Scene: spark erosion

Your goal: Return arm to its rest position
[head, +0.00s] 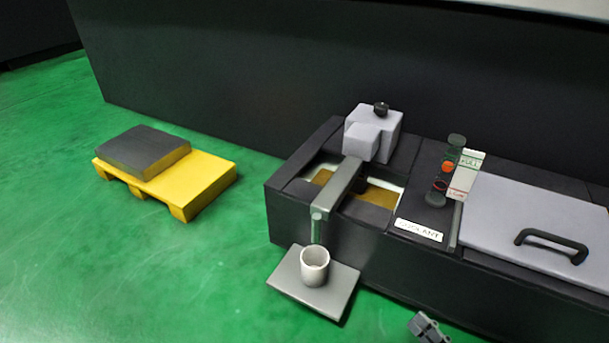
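A small grey jointed part at the bottom edge, right of centre, looks like the tip of my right gripper (428,327). Most of it is cut off by the frame, so I cannot tell whether it is open or shut. It is in front of the black coolant unit, and nothing is visibly held in it. My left gripper is not in view. A white cup (315,264) stands upright on a grey plate (340,300), below the end of a grey spout (336,192).
The black coolant unit (285,218) has an open top with brown liquid, a level gauge (439,187) and a grey lid with a black handle (550,240). A yellow pallet (205,185) bears a dark slab (146,150). Green floor (150,280) is clear at lower left.

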